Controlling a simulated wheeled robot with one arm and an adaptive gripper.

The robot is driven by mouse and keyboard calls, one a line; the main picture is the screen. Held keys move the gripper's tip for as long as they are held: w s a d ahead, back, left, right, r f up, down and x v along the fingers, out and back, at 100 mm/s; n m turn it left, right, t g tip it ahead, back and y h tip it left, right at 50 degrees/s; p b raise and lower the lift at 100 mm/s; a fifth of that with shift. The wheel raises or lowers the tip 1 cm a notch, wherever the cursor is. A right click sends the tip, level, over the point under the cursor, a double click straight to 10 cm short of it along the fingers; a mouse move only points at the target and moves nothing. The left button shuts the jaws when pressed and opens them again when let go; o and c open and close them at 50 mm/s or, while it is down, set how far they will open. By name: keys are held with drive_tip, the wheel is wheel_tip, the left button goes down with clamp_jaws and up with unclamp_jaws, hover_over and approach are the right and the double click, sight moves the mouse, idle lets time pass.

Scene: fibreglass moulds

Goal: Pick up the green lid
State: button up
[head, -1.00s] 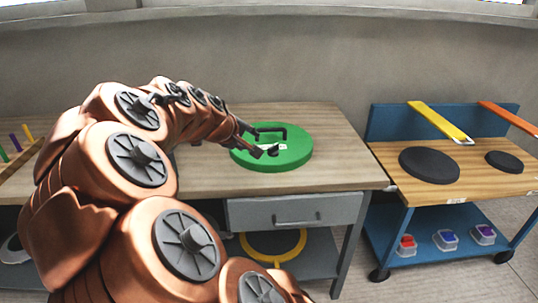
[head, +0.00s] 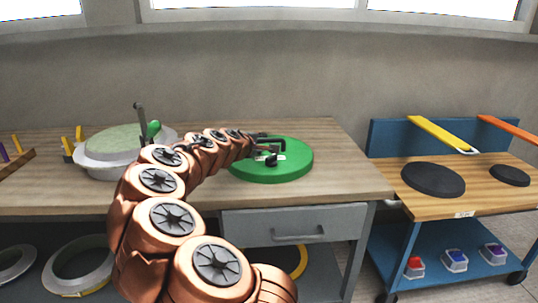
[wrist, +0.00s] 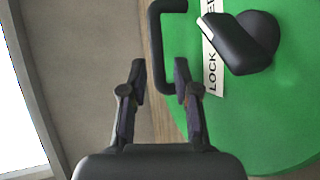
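The green lid (head: 290,171) is a thick round disc lying flat on the wooden workbench, right of centre in the head view. It fills the right side of the wrist view (wrist: 265,120). It bears a black U-shaped handle (wrist: 157,40), a black knob (wrist: 245,45) and a white label reading "LOCK" (wrist: 211,72), partly covered by the knob. My gripper (wrist: 160,80) is open, its two fingers apart near the lid's edge. The handle's long bar lies ahead of and between the fingers in the wrist view; contact cannot be told. In the head view the gripper (head: 254,144) is small beside the handle.
A pale round mould (head: 105,150) with a grey rim stands left on the workbench (head: 345,180). A grey drawer (head: 290,222) is under the bench top. A blue trolley (head: 415,240) with black discs stands at right. The bench right of the lid is clear.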

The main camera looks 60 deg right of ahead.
sight(268, 141)
drive_tip(key=shift+s+x, duration=0.15)
drive_tip(key=shift+x, duration=0.55)
drive_tip(key=shift+s+x, duration=0.15)
drive_tip(key=shift+x, duration=0.5)
drive_tip(key=shift+b+x, duration=0.35)
drive_tip(key=shift+x, duration=1)
drive_tip(key=shift+r, duration=0.2)
drive_tip(key=shift+c, duration=0.2)
clamp_jaws()
